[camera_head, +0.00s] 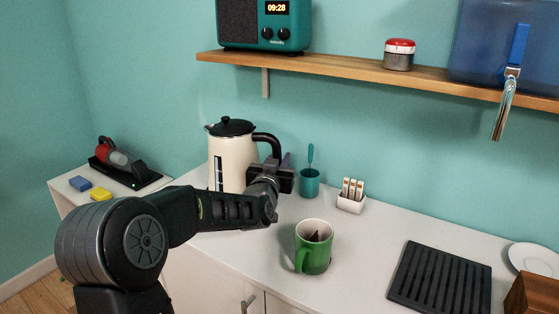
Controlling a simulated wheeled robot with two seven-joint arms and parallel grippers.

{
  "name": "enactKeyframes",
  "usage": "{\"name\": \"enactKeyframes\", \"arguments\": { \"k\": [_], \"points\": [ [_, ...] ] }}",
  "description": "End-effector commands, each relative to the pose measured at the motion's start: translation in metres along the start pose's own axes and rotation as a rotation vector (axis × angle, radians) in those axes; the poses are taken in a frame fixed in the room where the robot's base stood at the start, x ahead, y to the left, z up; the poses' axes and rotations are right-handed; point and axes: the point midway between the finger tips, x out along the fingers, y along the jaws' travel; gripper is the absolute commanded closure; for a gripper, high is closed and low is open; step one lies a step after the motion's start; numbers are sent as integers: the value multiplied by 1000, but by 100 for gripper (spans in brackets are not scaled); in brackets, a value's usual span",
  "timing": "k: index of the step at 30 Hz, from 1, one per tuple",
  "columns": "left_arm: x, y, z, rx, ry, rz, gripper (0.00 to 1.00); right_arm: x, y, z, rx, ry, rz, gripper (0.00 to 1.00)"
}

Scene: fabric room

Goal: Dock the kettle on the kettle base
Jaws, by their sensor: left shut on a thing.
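The kettle (230,157) is cream with a black lid and a black handle on its right side. It stands upright at the back left of the white counter. My left gripper (275,174) is at the kettle's handle and shut on it. My left arm crosses in front of the kettle's lower part and hides its bottom. I cannot tell whether the kettle touches the counter or a base. I cannot make out the kettle base. My right gripper is not in view.
A green mug (313,249) stands in front on the counter (360,235). A teal cup (309,184) and a white sachet holder (350,199) stand at the back. A black slatted mat (440,277) lies at right. A wooden shelf (350,71) hangs above.

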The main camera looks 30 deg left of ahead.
Motion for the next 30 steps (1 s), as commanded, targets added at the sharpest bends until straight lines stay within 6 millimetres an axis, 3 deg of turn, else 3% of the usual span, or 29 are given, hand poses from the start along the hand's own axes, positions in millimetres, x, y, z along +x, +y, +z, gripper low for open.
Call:
{"name": "enactKeyframes", "arguments": {
  "k": [4,5,7,19,30],
  "points": [
    [0,-1,1,2,6,-2,100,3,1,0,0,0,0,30],
    [0,-1,0,2,6,-2,75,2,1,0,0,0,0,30],
    [0,-1,0,1,4,-2,69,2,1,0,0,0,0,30],
    [-5,0,6,-3,-6,-1,68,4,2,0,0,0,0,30],
    [-35,0,4,-3,-3,-1,68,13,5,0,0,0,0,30]
  ]
}}
